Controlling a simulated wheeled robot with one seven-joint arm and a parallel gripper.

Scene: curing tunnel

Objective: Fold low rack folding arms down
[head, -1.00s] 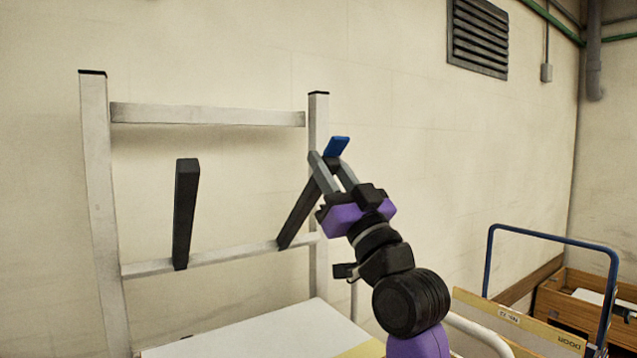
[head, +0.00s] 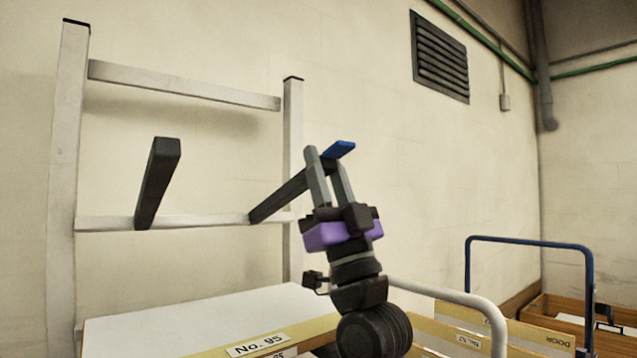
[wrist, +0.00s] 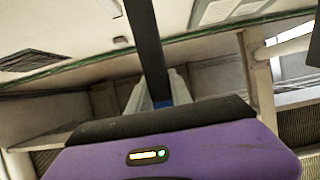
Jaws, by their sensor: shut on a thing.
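The low rack's pale metal frame (head: 66,150) stands against the wall in the head view. Two dark folding arms join its lower crossbar (head: 195,221). The left folding arm (head: 156,185) rises steeply, and nothing touches it. The right folding arm (head: 280,196) slopes up and out to the right and has a blue tip (head: 339,150). My gripper (head: 326,163) is shut on this right arm near the blue tip. The wrist view shows the dark bar (wrist: 147,45) running between my fingers, with a bit of blue (wrist: 162,104) at its near end.
A pale-topped box (head: 225,308) labelled No. 95 lies in front of the rack. A white curved rail (head: 450,295) and a trolley's blue handle (head: 530,240) stand at right, with wooden crates (head: 550,315) around them.

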